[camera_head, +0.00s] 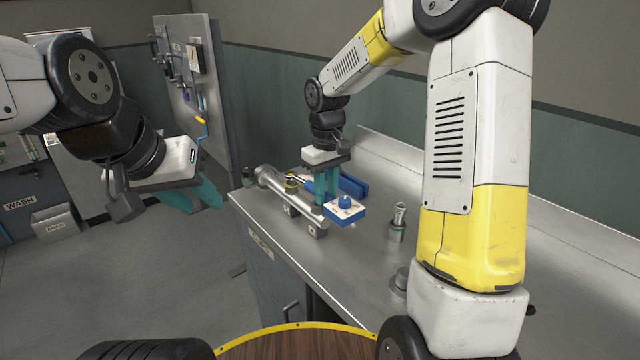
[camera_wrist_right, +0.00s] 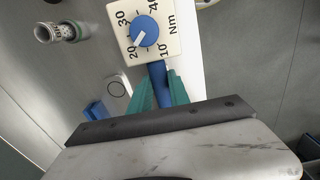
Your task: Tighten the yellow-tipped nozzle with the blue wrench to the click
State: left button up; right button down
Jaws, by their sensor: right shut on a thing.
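My right gripper (camera_head: 328,185) is shut on the blue wrench. The wrench's blue shaft (camera_wrist_right: 158,84) lies between the teal fingers in the right wrist view. Its white dial box (camera_head: 345,212) with a blue knob also shows in the right wrist view (camera_wrist_right: 141,31), marked in Nm.
The silver tube rests on blocks on the steel bench (camera_head: 375,258). A blue holder (camera_head: 353,186) lies behind the wrench. A small metal fitting (camera_head: 398,219) stands to the right and shows in the right wrist view (camera_wrist_right: 60,32). A tool board (camera_head: 190,75) stands behind.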

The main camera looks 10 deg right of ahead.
jog(key=shift+f, duration=1)
jog(key=c, duration=1.8)
grip_release()
grip_shut()
jog(key=shift+a, duration=0.15)
jog(key=s+a+m, duration=0.2)
jog(key=a+m, duration=0.4)
jog(key=a, duration=0.2)
jog(key=shift+s+a, duration=0.15)
jog(key=shift+a, duration=0.1)
dwell(0.5)
